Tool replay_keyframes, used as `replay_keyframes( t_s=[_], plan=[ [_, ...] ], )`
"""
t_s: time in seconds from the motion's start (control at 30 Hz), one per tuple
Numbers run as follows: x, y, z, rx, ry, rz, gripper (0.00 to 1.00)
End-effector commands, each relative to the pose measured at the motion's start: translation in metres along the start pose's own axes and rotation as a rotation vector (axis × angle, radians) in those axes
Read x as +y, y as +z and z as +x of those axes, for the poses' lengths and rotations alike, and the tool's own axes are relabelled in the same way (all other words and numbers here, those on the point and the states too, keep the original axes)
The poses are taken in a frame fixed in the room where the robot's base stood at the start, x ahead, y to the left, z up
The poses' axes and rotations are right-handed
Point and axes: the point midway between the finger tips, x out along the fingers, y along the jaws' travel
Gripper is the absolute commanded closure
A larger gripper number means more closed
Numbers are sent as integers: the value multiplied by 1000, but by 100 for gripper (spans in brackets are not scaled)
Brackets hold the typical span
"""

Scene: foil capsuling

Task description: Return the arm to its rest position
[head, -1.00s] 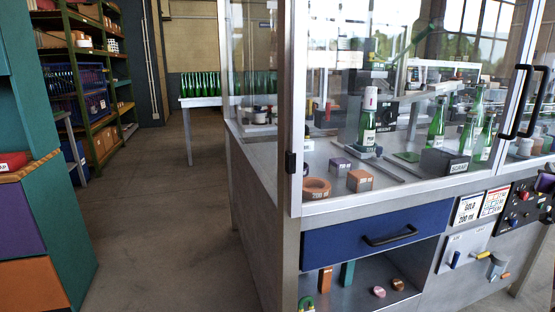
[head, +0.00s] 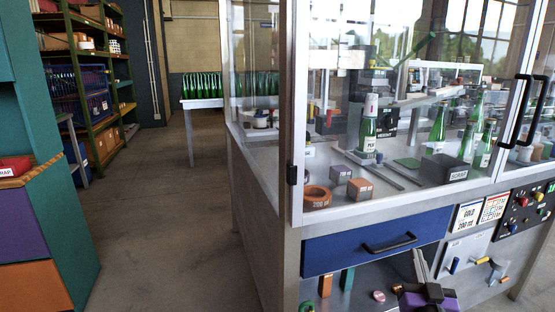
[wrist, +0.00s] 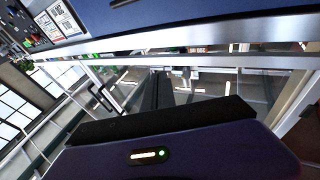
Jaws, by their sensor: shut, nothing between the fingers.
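My gripper (head: 420,254) shows at the bottom of the head view, in front of the open shelf under the blue drawer. Its pale fingers point up and are together, with nothing seen between them. Its dark and purple body is partly cut off by the frame's lower edge. In the wrist view the dark fingers (wrist: 156,82) lie close together, with the cabinet behind them.
The glass-fronted cabinet holds a capped green bottle (head: 369,128), other bottles, and small boxes. The blue drawer (head: 345,242) with its black handle is shut. A control panel (head: 520,210) is to the right. The floor (head: 165,210) at left is clear.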

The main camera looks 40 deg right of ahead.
Motion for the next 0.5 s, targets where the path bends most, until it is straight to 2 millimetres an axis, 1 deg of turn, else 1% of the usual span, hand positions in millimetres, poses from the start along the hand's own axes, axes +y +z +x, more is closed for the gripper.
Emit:
replay_keyframes(
  t_s=[0.03, 0.07, 0.1, 0.17, 0.2, 0.27, 0.3, 0.37, 0.4, 0.47, 0.5],
  plan=[
    [-21, 2, -25, -20, -38, 8, 100],
    [-31, 1, -38, -26, -58, 12, 100],
    [-44, 0, -56, -37, -85, 17, 100],
    [-63, -1, -83, -54, -127, 25, 100],
    [-74, -4, -100, -65, -155, 28, 100],
    [-88, -8, -127, -85, -198, 32, 100],
    [-97, -12, -145, -98, -228, 35, 100],
    [-108, -18, -171, -120, -273, 38, 100],
    [-115, -22, -189, -135, -304, 38, 100],
    [-123, -30, -214, -159, -350, 38, 100],
    [-128, -35, -230, -175, -382, 38, 100]
  ],
)
